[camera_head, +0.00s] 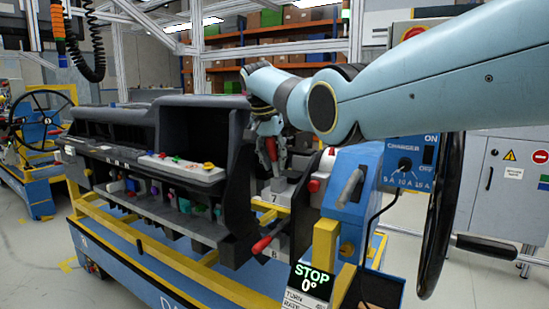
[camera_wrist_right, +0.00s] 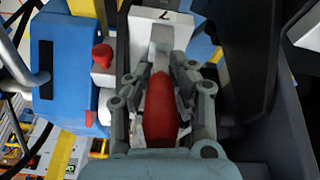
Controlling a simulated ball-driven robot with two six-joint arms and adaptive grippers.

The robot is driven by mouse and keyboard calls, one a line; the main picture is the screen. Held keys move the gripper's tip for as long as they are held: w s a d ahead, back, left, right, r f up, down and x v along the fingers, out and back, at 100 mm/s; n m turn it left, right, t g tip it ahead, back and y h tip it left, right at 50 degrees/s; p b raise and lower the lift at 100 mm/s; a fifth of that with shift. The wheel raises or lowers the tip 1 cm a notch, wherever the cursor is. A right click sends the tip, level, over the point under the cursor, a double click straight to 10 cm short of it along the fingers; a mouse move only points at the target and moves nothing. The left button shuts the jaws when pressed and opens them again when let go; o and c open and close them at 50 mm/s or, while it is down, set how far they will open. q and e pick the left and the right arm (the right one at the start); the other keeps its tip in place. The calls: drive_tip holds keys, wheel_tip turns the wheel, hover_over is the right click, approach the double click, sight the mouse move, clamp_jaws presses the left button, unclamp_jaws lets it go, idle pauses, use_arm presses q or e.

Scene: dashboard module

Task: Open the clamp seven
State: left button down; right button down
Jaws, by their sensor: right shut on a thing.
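Clamp seven stands at the right end of the dashboard module (camera_head: 190,145), on a white block marked 7 (camera_head: 274,197). The block and its number also show at the top of the right wrist view (camera_wrist_right: 165,18). The clamp's red handle (camera_head: 271,149) points upward in the head view. In the right wrist view the red handle (camera_wrist_right: 160,108) lies between the fingers of my right gripper (camera_wrist_right: 162,85), which is shut on it. In the head view my right gripper (camera_head: 268,135) reaches down from above. My left gripper is not in view.
Another red-handled clamp (camera_head: 262,245), marked 8, sits lower at the front. A dark steering wheel (camera_head: 440,220) stands further right. Yellow frame bars (camera_head: 180,260) run below.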

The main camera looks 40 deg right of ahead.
drive_tip(key=shift+w+d+r, duration=0.1)
drive_tip(key=shift+d+r, duration=0.05)
drive_tip(key=shift+r, duration=0.1)
drive_tip(key=c, duration=1.5)
unclamp_jaws()
drive_tip(key=o, duration=0.4)
drive_tip(key=shift+f, duration=0.15)
drive_tip(key=v, duration=1.2)
